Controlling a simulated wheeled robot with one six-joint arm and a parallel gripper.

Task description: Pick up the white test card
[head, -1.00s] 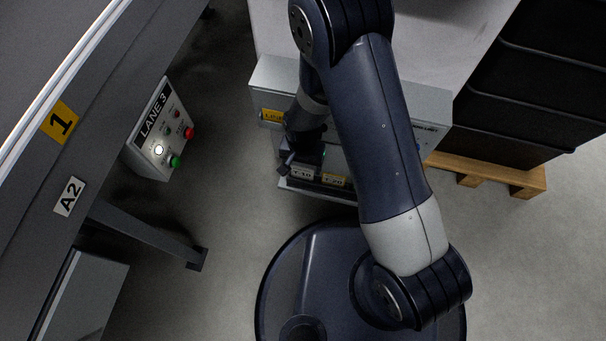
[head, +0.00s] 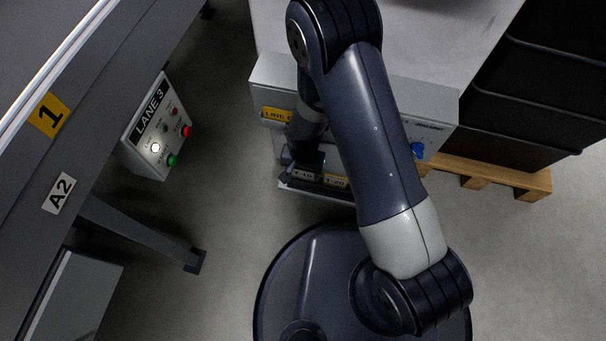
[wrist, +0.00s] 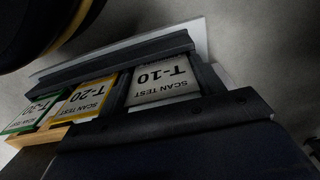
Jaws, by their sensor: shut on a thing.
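The white test card, marked T-10 (wrist: 163,80), stands at the end of a row of cards in the wrist view. It also shows at the left end of the row in the head view (head: 305,174). My gripper (head: 304,164) is down at the row and shut on this card. In the wrist view its dark fingers (wrist: 164,88) lie on either side of the card. The card appears level with its neighbours; I cannot tell whether it is clear of its slot.
A yellow T-20 card (wrist: 85,99) stands beside it, then a green-edged card (wrist: 30,114). A grey cabinet (head: 440,112) with a blue knob (head: 417,150) is behind the row. A LANE 3 button box (head: 158,130) is at left, a wooden pallet (head: 500,177) at right.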

